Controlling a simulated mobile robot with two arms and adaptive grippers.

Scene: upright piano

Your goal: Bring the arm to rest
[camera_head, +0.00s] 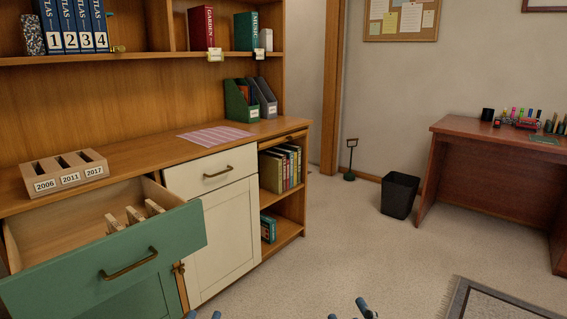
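Only the blue fingertips of my grippers show, at the bottom edge of the head view. My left gripper (203,316) shows two small tips with a gap between them, so it looks open. My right gripper (348,312) shows two tips set apart, and it looks open with nothing seen between them. The rest of both grippers and both arms are out of view below.
A green drawer (130,250) stands pulled out at the left, with several wooden pieces inside. A slotted block (65,177) sits on the wooden counter (135,160). A black bin (399,195), a desk (490,145) and a rug (505,302) are at right. The middle carpet is clear.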

